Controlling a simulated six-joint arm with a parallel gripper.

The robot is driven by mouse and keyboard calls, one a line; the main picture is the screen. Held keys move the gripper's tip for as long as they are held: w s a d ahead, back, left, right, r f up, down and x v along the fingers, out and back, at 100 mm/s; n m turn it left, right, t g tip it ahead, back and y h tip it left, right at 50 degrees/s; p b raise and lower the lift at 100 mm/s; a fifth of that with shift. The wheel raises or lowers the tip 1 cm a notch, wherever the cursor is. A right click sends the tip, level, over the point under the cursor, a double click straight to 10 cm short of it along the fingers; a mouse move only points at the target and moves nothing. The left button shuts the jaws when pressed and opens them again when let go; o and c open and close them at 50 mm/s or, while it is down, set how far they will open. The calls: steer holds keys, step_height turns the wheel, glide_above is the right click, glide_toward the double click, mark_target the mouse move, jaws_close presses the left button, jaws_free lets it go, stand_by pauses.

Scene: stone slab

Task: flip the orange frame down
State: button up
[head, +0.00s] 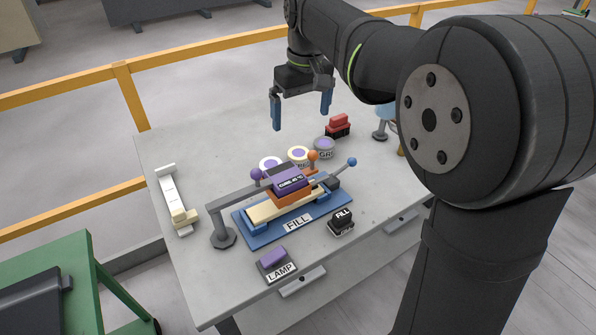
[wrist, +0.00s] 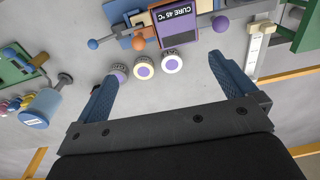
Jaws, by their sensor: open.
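The orange frame (head: 286,202) is part of a press on a blue base plate (head: 262,243) labelled FILL. An orange ball knob (head: 313,155) stands up behind it. It also shows in the wrist view (wrist: 148,29), with the knob (wrist: 139,44) beside it. A purple box (head: 291,179) marked CURE 45 °C covers part of the frame. I cannot tell the frame's exact tilt. A cream board (head: 262,213) lies on the base. My gripper (head: 301,121) is open and empty, above and behind the press, apart from it. Its fingers also show in the wrist view (wrist: 167,62).
Several round pots, one being cream-rimmed (head: 298,154), stand behind the press. A red block (head: 339,122) is farther back. A blue-ball lever (head: 351,162) and purple-ball lever (head: 256,174) stick out.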

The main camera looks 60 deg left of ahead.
steer(key=shift+r, duration=0.8)
